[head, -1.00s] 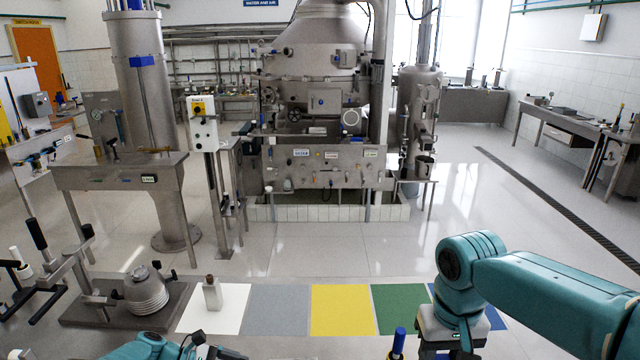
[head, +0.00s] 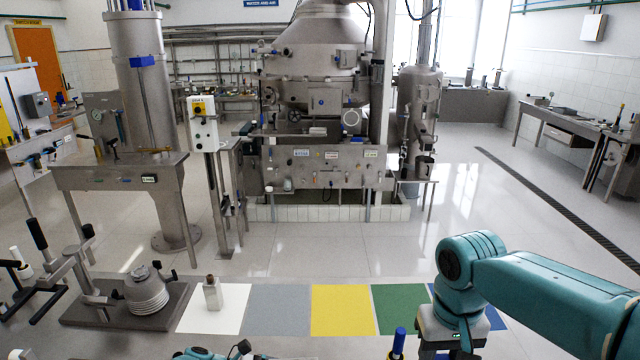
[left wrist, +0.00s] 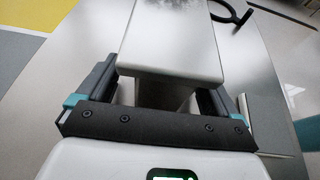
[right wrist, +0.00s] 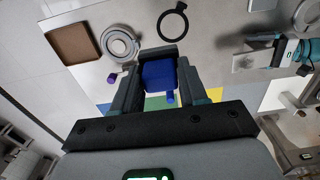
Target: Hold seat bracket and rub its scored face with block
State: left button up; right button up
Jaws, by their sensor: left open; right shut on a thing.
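The seat bracket (left wrist: 172,38) looks like a pale metal piece with a flat plate in the left wrist view. A narrower part of it reaches down between the fingers of my left gripper (left wrist: 160,98). That gripper is open, with a finger on each side; I cannot tell whether either touches. In the right wrist view a pale metal part, likely the bracket (right wrist: 243,62), lies at right beside my teal left arm. My right gripper (right wrist: 155,80) is shut on the blue block (right wrist: 158,74), held apart from the bracket. The scored face cannot be made out.
A brown square tray (right wrist: 78,43), a round ringed metal part (right wrist: 121,42) and a black ring (right wrist: 172,22) lie on the bench. Coloured mats (head: 342,308) run along its far side. A small bottle (head: 212,293) and a clamp fixture (head: 130,300) stand at left.

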pick_arm(q)
jog(key=shift+x, duration=0.8)
jog(key=c, duration=1.5)
jog(key=o, duration=0.8)
jog(key=shift+o, duration=0.2)
jog(key=shift+f, duration=0.1)
jog(key=shift+f, duration=0.35)
jog(key=shift+r, duration=0.1)
jog(key=shift+r, duration=0.1)
jog(key=shift+r, duration=0.25)
